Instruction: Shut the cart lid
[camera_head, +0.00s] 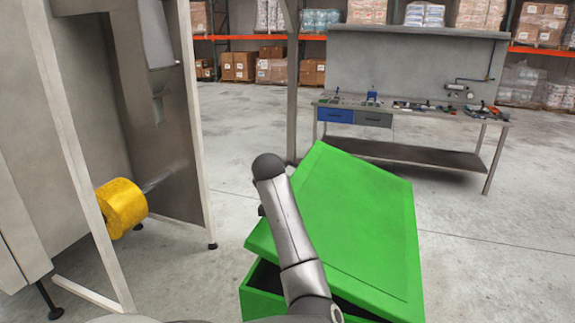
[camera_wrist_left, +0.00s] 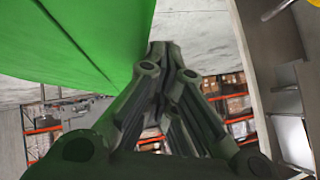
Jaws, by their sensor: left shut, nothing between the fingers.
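The green cart lid (camera_head: 355,225) lies slightly tilted over the green cart (camera_head: 262,306) in the head view. A dark gap shows between the lid's near edge and the cart body, so the lid is not flush there. My left arm crosses in front of the lid's left side and hides part of it. In the left wrist view, my left gripper (camera_wrist_left: 160,58) is shut and empty, beside a large green surface (camera_wrist_left: 75,35) that looks like the lid. I cannot tell whether they touch. My right gripper is not in view.
A metal frame machine with a yellow roll (camera_head: 121,207) stands close on the left. A workbench (camera_head: 410,152) with tools and a blue drawer stands behind the cart. Racks with boxes line the back. Concrete floor (camera_head: 490,250) is clear on the right.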

